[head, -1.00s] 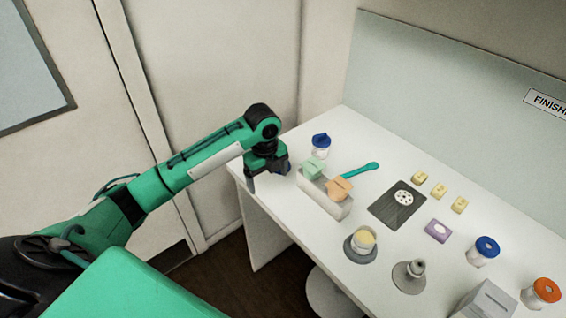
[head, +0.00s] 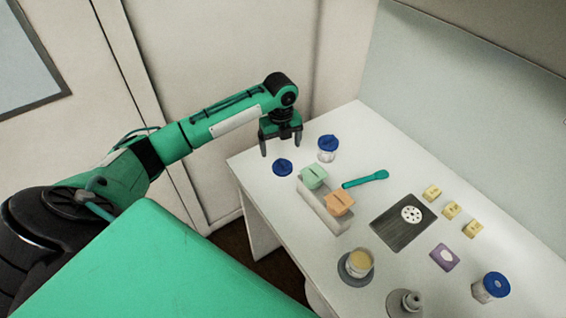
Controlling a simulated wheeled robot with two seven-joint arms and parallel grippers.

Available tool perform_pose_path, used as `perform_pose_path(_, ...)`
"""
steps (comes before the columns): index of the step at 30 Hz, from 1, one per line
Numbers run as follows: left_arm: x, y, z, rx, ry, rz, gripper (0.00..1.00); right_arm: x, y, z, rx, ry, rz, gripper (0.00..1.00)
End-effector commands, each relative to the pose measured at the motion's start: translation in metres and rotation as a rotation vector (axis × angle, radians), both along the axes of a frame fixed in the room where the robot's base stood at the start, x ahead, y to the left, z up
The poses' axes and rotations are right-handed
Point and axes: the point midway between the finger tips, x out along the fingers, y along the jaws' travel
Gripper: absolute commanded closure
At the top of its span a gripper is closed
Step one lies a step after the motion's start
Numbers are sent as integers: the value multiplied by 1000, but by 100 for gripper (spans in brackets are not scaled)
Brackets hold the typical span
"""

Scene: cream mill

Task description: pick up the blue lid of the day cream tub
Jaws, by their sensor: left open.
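A loose round blue lid (head: 282,167) with a raised grip lies on the white table near its left corner. My left gripper (head: 281,146) is open and empty, pointing down just behind the lid and apart from it. A tub with a blue lid on it (head: 327,149) stands right of the gripper. An open tub of pale yellow cream (head: 359,261) sits on a grey round base. Another tub with a blue lid (head: 490,287) stands at the lower right. No label that tells which is day cream can be read. My right gripper is not in view.
A pale rack (head: 324,212) holds a green and an orange block close to the lid. A teal spatula (head: 365,180), a dark plate with a white disc (head: 402,224), several yellow blocks (head: 451,210) and a purple block (head: 444,257) lie further right. A wall panel stands behind.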

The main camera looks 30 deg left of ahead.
Motion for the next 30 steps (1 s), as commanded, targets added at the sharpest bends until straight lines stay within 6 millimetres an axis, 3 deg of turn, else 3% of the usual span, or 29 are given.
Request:
perform_pose_path(5, 0, -1, -23, -1, 2, 1, 12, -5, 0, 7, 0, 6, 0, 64)
perform_pose_path(14, -2, -5, -48, -2, 4, 1, 12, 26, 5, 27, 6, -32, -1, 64)
perform_pose_path(21, -1, -5, -77, 1, 1, 1, 12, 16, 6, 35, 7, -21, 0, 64)
perform_pose_path(28, -1, -5, -81, 0, -1, 0, 12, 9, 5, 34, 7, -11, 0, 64)
perform_pose_path(30, -1, -5, -80, 0, -1, 0, 21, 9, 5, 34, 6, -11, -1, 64)
